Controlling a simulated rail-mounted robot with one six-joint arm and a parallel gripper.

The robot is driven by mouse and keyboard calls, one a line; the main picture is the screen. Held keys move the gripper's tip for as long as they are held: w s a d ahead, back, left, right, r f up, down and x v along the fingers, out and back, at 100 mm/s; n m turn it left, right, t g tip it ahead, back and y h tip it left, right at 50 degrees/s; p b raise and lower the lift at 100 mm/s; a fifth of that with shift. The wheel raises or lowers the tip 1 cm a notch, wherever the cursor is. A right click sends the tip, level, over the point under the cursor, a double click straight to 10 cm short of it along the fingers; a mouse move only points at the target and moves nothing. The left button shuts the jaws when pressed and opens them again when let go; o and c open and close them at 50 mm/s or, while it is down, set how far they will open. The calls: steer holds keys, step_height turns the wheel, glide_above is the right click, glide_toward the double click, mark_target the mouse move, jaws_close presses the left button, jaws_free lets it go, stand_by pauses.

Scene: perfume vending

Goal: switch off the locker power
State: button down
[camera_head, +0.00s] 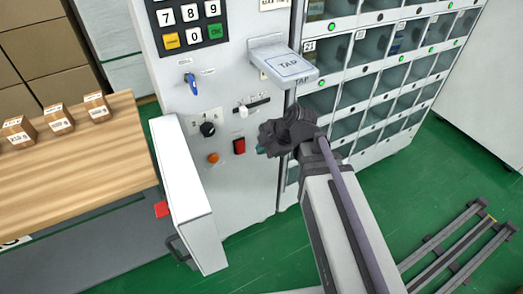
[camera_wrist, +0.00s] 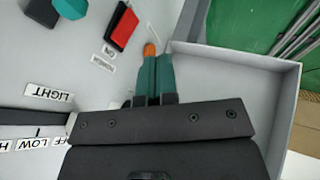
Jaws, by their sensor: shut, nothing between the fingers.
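The control panel (camera_head: 230,110) carries a red rocker switch (camera_head: 239,146), a round orange button or lamp (camera_head: 213,158) and a black knob (camera_head: 208,129). In the wrist view, the red switch (camera_wrist: 122,28) has a black side and a small ON label beside it. My gripper (camera_head: 264,150) is shut and empty, to the right of the red switch in the head view. In the wrist view, the teal fingertips (camera_wrist: 155,57) are together, just below the orange part (camera_wrist: 149,49). I cannot tell whether they touch it.
A white open door (camera_head: 185,195) stands out left of the switches. A white TAP reader (camera_head: 286,66) juts out above my gripper. Lockers (camera_head: 370,75) with green lights fill the right. A wooden counter (camera_head: 75,145) with small boxes is at left. A LIGHT label (camera_wrist: 48,92) shows in the wrist view.

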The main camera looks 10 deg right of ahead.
mark_target(240, 147)
steer(key=w+a+f+b, duration=0.5)
steer(key=f, duration=0.1)
steer(key=shift+w+f, duration=0.35)
